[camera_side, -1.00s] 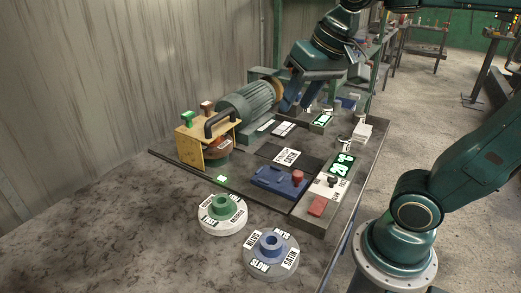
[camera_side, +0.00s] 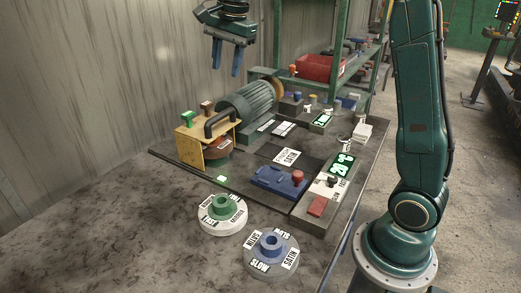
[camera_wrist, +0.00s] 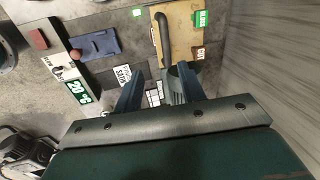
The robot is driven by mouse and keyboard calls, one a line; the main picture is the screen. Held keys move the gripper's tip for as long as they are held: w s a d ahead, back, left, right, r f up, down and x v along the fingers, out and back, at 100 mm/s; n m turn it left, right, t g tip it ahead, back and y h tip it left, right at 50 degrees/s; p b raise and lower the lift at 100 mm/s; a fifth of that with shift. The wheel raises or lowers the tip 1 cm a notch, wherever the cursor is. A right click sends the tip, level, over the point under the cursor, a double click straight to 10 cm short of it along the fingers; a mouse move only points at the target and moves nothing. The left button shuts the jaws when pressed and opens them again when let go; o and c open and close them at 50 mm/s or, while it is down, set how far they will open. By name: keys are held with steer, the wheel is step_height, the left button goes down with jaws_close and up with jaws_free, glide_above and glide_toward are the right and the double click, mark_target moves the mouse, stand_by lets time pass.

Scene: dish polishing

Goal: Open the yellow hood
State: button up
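The yellow hood (camera_side: 187,146) stands at the back left of the bench, its top level, with a brown disc and a green disc (camera_side: 215,164) partly visible under it. A black curved handle (camera_side: 209,128) sits on the hood's right side. The hood (camera_wrist: 188,30) and handle (camera_wrist: 163,40) also show at the top of the wrist view. My gripper (camera_side: 226,72) is open and empty, well above the hood and motor and not touching them. Its two fingers (camera_wrist: 158,74) point down, spread apart.
A green ribbed motor (camera_side: 247,102) lies right behind the hood. A blue block (camera_side: 279,181) and two round dials (camera_side: 222,213) sit in front. A green shelf with a red bin (camera_side: 319,67) stands behind right.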

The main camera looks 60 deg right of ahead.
mark_target(220, 115)
steer(key=shift+w+d+f+m, duration=0.15)
steer(key=shift+w+d+m, duration=0.05)
steer(key=shift+w, duration=0.2)
steer(key=shift+w+d+f+m, duration=0.1)
steer(key=shift+w+d+m, duration=0.1)
steer(key=shift+w, duration=0.15)
steer(key=shift+f, duration=0.15)
steer(key=x, duration=1.3)
steer(key=shift+f, duration=0.3)
jaws_close()
